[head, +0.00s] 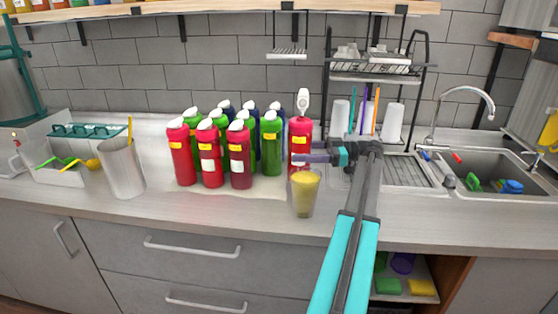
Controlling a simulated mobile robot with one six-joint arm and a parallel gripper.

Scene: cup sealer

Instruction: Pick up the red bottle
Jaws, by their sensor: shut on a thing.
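A red bottle (300,130) with a white top and a pale label stands upright at the right end of the bottle group. My gripper (305,158) reaches in from the right and is shut on this bottle across its lower part. The bottle's base is hidden behind a clear cup of yellow contents (304,195), so I cannot tell whether it touches the counter. Other red bottles (181,155) with white caps stand to the left, beside green bottles (271,150) and dark blue ones behind.
A grey container (122,168) and a tray with green and yellow utensils (66,170) stand at the left. A black rack with white cups (392,122) stands at the right, beside the sink (500,172). Shelves hang above. The counter front left of the yellow cup is clear.

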